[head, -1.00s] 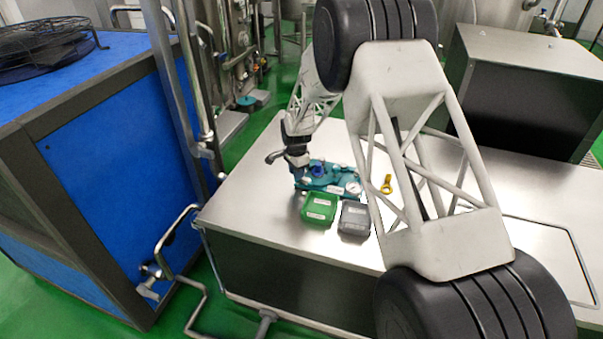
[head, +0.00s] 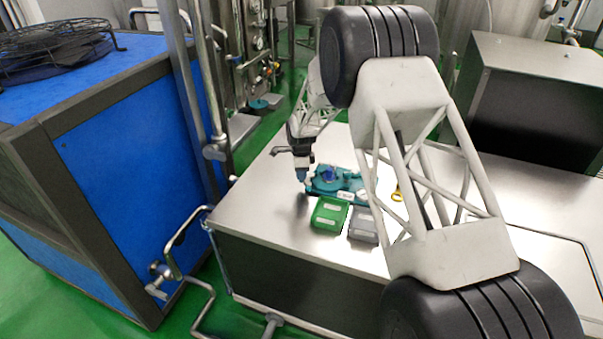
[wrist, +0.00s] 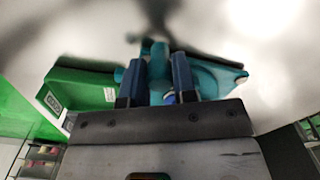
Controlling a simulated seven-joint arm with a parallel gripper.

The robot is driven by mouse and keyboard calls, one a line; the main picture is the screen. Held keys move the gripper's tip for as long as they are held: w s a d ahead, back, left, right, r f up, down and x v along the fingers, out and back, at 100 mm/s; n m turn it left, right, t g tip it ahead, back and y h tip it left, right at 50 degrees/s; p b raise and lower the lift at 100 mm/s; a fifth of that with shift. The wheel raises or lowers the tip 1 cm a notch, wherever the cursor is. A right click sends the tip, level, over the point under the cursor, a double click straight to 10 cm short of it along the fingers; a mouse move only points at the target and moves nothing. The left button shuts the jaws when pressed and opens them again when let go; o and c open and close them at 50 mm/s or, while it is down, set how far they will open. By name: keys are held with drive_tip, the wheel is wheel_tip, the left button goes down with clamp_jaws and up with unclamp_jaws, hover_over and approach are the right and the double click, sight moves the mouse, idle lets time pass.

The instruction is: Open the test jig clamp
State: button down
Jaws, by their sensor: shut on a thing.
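The teal test jig (head: 350,184) lies on the steel table, with a round blue part (head: 328,176) near its left end. My gripper (head: 303,178) is low at the jig's left end. In the wrist view the two dark blue fingers of my gripper (wrist: 160,72) point at the jig (wrist: 218,76), and a teal part (wrist: 158,62) is between them. My gripper is shut on this part, which seems to be the clamp handle. The fingers hide much of it, so the clamp's exact position cannot be told.
A green bin (head: 329,213) and a grey bin (head: 362,226) stand in front of the jig. A yellow item (head: 397,195) lies to the right, partly behind my arm. The steel table top (head: 250,196) is clear to the left.

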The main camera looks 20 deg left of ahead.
drive_tip(key=c, duration=0.9)
unclamp_jaws()
drive_tip(key=shift+r, duration=3.9)
